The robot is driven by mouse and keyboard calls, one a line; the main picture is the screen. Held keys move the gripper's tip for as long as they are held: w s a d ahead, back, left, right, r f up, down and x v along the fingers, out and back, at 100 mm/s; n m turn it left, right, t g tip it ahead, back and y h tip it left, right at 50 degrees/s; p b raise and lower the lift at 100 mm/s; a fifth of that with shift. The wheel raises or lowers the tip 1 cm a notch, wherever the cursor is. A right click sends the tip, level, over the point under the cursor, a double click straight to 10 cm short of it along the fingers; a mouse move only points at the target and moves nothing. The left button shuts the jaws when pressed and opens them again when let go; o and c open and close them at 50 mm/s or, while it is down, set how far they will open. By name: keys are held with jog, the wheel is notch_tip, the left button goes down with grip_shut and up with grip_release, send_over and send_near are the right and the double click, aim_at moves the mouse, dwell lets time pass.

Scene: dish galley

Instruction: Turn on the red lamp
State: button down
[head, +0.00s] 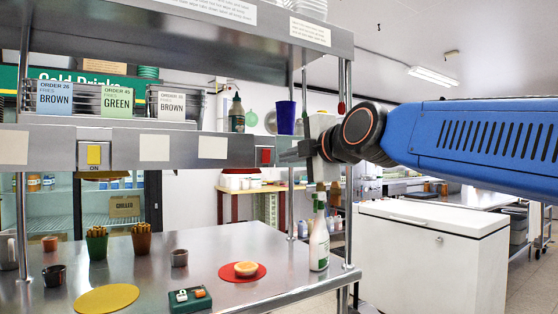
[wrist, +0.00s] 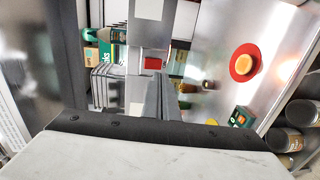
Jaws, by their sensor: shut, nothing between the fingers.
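A red rocker switch (head: 265,156) sits in a metal plate on the front edge of the steel shelf. Its label is hidden or too small to read. A yellow rocker switch (head: 94,155), marked ON below, is further left on the same edge. My gripper (head: 287,155) is shut and empty, its tips pointing left, just right of the red switch. I cannot tell whether they touch. In the wrist view, the gripper (wrist: 165,98) points up the picture, and a small red patch (wrist: 153,63), likely the red switch, lies beyond the tips. I cannot make out a lit red lamp.
The counter below holds a red mat (head: 228,277) with a bun, a yellow mat (head: 106,299), a green box (head: 190,307) and a white spray bottle (head: 319,245). Order cards and a blue cup (head: 285,117) stand on the shelf. A post is close behind the gripper.

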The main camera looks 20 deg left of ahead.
jog(key=v, duration=0.9)
jog(key=shift+s+d, duration=0.25)
